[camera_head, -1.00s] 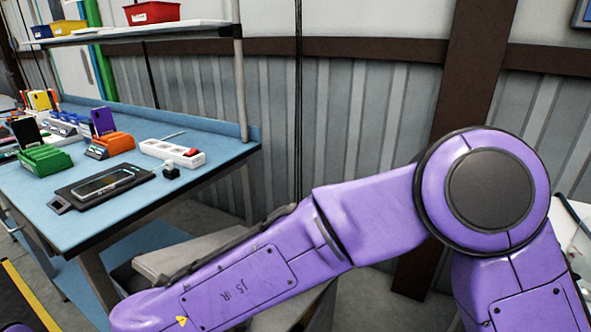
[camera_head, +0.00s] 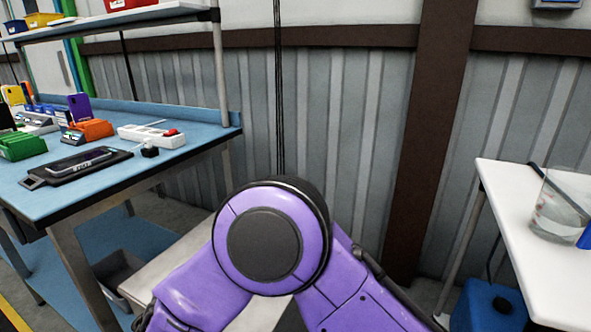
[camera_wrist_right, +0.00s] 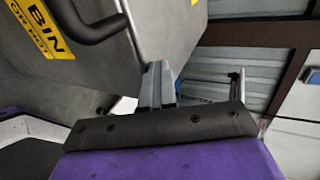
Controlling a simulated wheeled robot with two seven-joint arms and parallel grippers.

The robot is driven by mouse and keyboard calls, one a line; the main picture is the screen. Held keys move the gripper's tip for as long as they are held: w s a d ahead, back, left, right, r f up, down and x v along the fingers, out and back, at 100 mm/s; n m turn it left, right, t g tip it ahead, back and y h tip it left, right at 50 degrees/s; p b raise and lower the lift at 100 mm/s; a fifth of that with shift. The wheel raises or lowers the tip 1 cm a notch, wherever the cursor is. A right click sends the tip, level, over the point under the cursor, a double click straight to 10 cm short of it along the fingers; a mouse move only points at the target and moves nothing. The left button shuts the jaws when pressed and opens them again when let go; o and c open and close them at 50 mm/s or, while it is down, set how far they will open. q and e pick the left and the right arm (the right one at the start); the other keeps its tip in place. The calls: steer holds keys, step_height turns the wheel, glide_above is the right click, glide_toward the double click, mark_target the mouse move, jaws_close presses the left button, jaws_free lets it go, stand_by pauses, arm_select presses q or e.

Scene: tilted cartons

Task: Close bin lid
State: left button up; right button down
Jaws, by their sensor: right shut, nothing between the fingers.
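The bin (camera_wrist_right: 150,30) fills the upper left of the right wrist view as a grey panel, tilted in the picture, with a dark handle (camera_wrist_right: 92,30) and a yellow label reading BIN (camera_wrist_right: 48,28). My right gripper (camera_wrist_right: 158,80) is shut and empty, its fingers close to the panel's lower edge; I cannot tell whether they touch. In the head view a light grey surface (camera_head: 185,255), apparently part of the bin, shows behind my purple right arm, which hides much of it. How far the lid stands open is not clear. My left gripper is not in view.
A blue workbench (camera_head: 190,152) with phones, coloured holders and a power strip (camera_head: 151,136) stands at the left. A white table (camera_head: 530,260) with a glass beaker (camera_head: 560,208) is at the right, a blue container (camera_head: 488,305) below it. A corrugated wall closes the back.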

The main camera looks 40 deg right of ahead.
steer(key=shift+s+f, duration=0.3)
steer(key=shift+f, duration=0.25)
steer(key=shift+r, duration=0.1)
steer(key=s+a+r+p, duration=0.3)
steer(key=s+r, duration=1)
steer(key=r, duration=0.1)
steer(key=shift+a+p, duration=0.35)
steer(key=shift+a, duration=0.05)
steer(key=shift+f, duration=0.1)
